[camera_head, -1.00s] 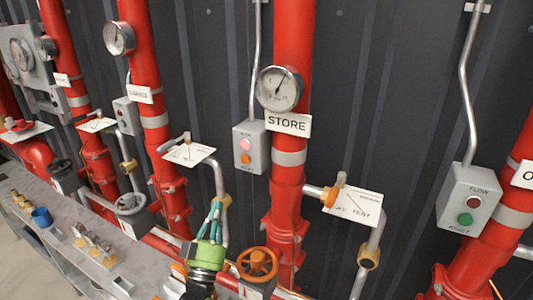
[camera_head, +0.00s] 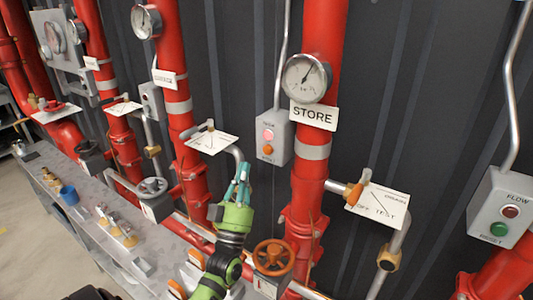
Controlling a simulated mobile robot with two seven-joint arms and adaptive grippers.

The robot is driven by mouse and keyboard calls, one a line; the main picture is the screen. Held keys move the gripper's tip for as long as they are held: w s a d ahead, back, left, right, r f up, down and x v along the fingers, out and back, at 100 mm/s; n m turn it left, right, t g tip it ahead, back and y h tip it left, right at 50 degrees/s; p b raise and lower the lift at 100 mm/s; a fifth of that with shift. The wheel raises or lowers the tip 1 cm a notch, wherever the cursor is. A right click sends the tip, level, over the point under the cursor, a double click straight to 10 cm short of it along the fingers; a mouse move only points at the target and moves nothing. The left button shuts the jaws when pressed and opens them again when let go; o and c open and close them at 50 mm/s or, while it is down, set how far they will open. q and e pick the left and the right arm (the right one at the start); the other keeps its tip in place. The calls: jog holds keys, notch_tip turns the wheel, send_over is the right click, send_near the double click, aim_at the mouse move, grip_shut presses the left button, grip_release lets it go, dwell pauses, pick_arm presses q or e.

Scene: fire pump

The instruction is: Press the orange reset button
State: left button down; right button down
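The orange reset button (camera_head: 267,149) is on the lower front of a grey box (camera_head: 273,134) on the dark wall, left of the red STORE pipe. A pink-lit lamp (camera_head: 268,134) sits above it on the same box. My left gripper (camera_head: 240,182), green and black with teal fingers, points up below and left of the box, apart from the button. Its fingers look close together, but I cannot tell whether they are fully shut. I see nothing held. My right gripper is not in view.
An orange handwheel (camera_head: 272,257) is right of my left wrist. The STORE pipe (camera_head: 310,190) with its gauge (camera_head: 306,78) stands right of the box. A white valve plate (camera_head: 209,139) and bent grey pipe are left of the gripper. A workbench (camera_head: 100,235) with brass fittings runs lower left.

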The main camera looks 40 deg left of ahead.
aim_at(267, 150)
pick_arm(q)
jog(key=w+b, duration=0.2)
jog(key=w, duration=0.4)
jog(key=shift+a, duration=0.35)
jog(key=shift+w, duration=0.1)
jog(key=shift+w, duration=0.1)
dwell(0.9)
jog(key=shift+w, duration=0.35)
jog(key=shift+w+a+b, duration=0.1)
jog(key=shift+w+b, duration=0.35)
dwell(0.6)
jog(key=shift+s, duration=0.1)
jog(key=shift+s+p, duration=0.45)
jog(key=shift+s, duration=0.4)
